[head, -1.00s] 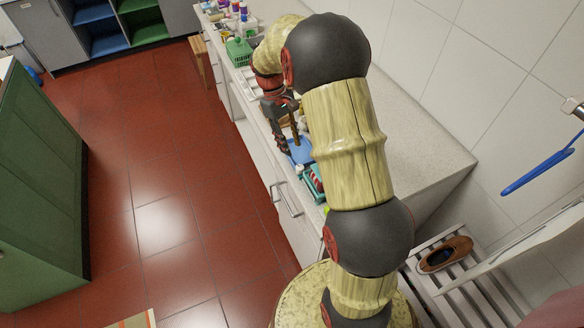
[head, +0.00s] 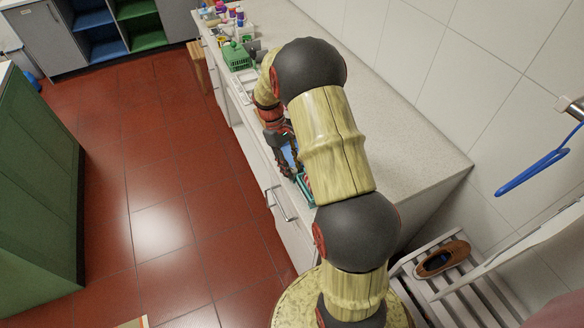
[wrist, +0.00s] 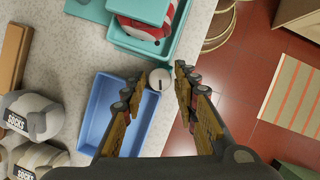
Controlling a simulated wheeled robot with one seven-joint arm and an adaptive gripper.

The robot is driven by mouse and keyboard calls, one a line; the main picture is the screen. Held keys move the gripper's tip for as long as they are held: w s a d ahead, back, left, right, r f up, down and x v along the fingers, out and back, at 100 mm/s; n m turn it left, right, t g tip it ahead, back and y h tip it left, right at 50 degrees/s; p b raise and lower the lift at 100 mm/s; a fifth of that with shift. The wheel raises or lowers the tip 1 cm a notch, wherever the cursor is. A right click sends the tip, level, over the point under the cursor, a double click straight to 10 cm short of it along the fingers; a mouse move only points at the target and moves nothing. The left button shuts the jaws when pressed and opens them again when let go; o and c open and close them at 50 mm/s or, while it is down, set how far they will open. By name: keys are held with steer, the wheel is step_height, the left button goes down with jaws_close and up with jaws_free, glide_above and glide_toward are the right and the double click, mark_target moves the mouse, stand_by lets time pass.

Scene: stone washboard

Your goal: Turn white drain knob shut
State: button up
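The white drain knob (wrist: 160,78) is a small round cap with a dark line across its top, at the counter's edge in the wrist view. My gripper (wrist: 156,75) is open, with one finger on each side of the knob in that view. I cannot tell whether the fingers touch it or how far above it they are. In the head view my gripper (head: 287,165) hangs over the counter's front edge, and the knob is hidden there.
A blue tray (wrist: 94,117) lies beside the knob, partly behind my left finger. A teal box (wrist: 120,38) with a red-and-white item is close by. Grey sock bundles (wrist: 40,112) lie on the counter (wrist: 75,55). Red floor is open beyond the edge.

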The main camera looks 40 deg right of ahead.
steer(key=c, duration=0.3)
jaws_close()
steer(key=shift+s+d+r+m+y+p, duration=0.15)
steer(key=shift+m+y+p, duration=0.25)
steer(key=shift+m+p, duration=0.55)
steer(key=m+y, duration=0.1)
steer(key=m, duration=0.1)
steer(key=shift+m+p, duration=0.35)
steer(key=shift+p, duration=0.05)
steer(key=shift+f, duration=0.2)
steer(key=shift+o, duration=1.5)
jaws_free()
steer(key=shift+r, duration=0.1)
